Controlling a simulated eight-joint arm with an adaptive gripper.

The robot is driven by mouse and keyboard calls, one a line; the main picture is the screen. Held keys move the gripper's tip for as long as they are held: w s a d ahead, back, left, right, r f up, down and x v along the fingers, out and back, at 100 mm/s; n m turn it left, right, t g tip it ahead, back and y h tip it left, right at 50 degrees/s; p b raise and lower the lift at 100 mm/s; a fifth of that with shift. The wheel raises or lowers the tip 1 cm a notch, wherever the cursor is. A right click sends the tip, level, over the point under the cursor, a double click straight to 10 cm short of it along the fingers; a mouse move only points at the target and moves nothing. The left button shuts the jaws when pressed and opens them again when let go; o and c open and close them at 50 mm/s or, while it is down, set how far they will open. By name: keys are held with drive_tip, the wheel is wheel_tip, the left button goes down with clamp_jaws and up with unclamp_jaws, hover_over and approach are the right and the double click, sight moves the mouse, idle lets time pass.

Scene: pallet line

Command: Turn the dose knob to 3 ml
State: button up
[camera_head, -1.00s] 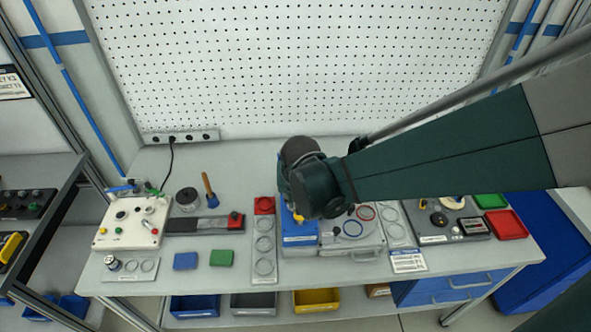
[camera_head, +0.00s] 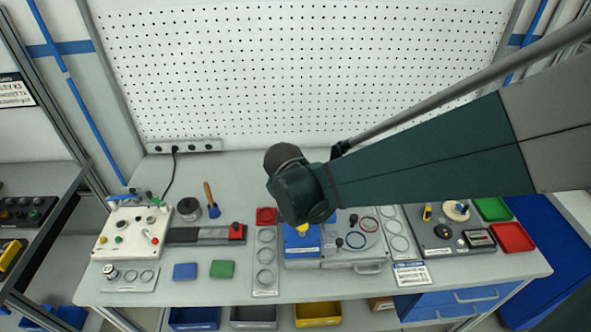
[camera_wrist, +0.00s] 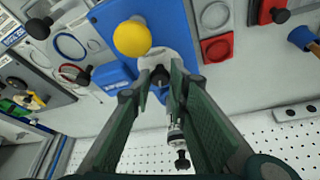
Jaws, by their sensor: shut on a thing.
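A blue dispenser unit (camera_head: 302,250) stands on the bench, mostly under my arm in the head view. In the wrist view its blue face (camera_wrist: 190,22) carries a yellow ball-shaped part (camera_wrist: 132,38) and a pale rounded plate. My gripper (camera_wrist: 160,76) is at that plate, its green fingers closed on a small dark knob (camera_wrist: 159,77), which looks like the dose knob. The yellow part (camera_head: 302,229) also shows in the head view just below my wrist. The fingers hide much of the knob; its pointer and any ml scale cannot be read. My fingertips are hidden in the head view.
Right of the unit is a grey case (camera_head: 360,258) with coloured rings. Left is a ring tray (camera_head: 265,290) with a red block (camera_head: 266,216). A metal cylinder with a black end (camera_wrist: 178,135) shows between my fingers. The pegboard (camera_head: 300,60) stands behind.

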drive_tip(key=o, duration=0.9)
drive_tip(key=shift+v, duration=6)
drive_tip(key=shift+d, duration=0.1)
